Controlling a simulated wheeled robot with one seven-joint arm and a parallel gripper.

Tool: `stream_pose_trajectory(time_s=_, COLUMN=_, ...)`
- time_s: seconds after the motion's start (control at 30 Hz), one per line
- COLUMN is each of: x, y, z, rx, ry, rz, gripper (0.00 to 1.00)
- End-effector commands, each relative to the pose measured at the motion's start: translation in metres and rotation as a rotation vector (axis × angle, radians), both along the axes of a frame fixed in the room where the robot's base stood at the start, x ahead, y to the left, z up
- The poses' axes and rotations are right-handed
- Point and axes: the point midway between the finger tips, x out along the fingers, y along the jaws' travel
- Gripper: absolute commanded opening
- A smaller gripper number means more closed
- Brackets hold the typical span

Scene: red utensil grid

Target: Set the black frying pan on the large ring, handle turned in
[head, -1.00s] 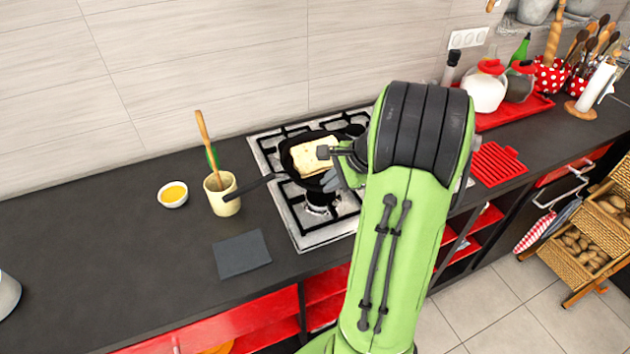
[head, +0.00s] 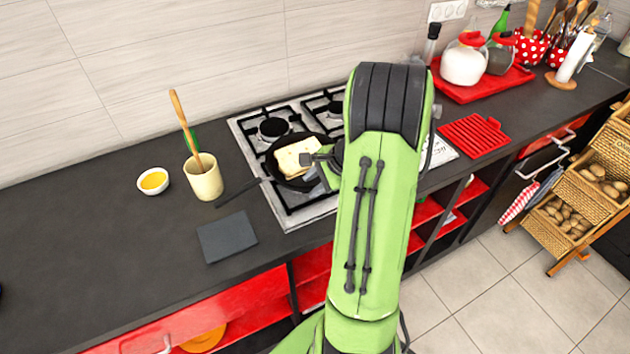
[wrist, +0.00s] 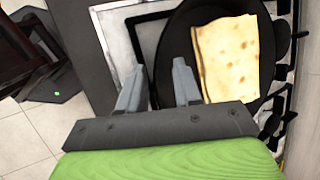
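The black frying pan (head: 291,183) is over the front-left part of the gas hob (head: 303,215), with a pale slice of bread or cheese (head: 296,157) in it. Its handle (head: 238,192) points left and forward, past the hob's left edge over the counter. My gripper (head: 322,168) is at the pan's right side, partly hidden by my arm. In the wrist view the pan (wrist: 178,47) and slice (wrist: 227,55) fill the upper right. There the two gripper fingers (wrist: 158,82) stand apart near the pan's edge, with nothing visibly clamped. The burner under the pan is hidden.
A cream pot with wooden utensils (head: 205,180), a yellow-filled bowl (head: 153,181) and a dark square mat (head: 227,238) are left of the hob. A rear burner (head: 273,130) is bare. A red trivet (head: 474,136) and red tray (head: 480,86) lie right.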

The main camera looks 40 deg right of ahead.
Motion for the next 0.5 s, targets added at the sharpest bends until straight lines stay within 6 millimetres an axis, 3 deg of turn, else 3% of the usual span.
stream_pose_trajectory(time_s=0.27, x=-0.004, y=-0.002, z=0.008, rx=-0.002, ry=-0.002, rz=-0.002, gripper=0.34)
stream_pose_trajectory(time_s=0.5, x=-0.033, y=-0.015, z=0.061, rx=-0.005, ry=-0.004, rz=-0.004, gripper=0.34)
